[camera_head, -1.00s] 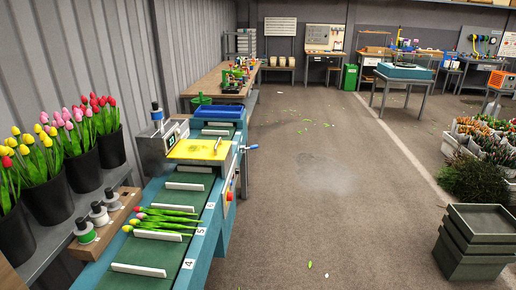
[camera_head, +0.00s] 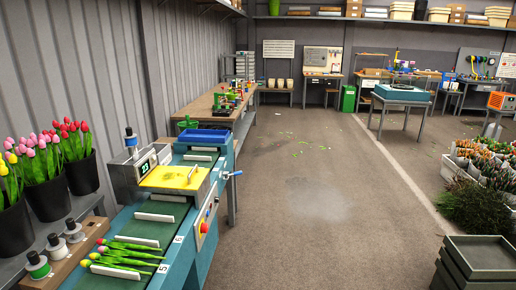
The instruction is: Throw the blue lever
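The blue lever (camera_head: 236,174) sticks out from the right side of the conveyor machine, just right of the yellow cover (camera_head: 175,178). It has a blue handle on a pale metal rod and lies about level. The machine's grey control box (camera_head: 141,168) carries a small green display. A red button (camera_head: 204,227) sits on a panel on the machine's right side, below the lever. Neither of my grippers shows in the head view.
The conveyor (camera_head: 142,231) runs along the left with white dividers and a tulip bunch (camera_head: 120,256). Black tulip buckets (camera_head: 48,199) stand at far left. Stacked grey trays (camera_head: 482,260) stand at lower right. The floor (camera_head: 320,200) right of the machine is clear.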

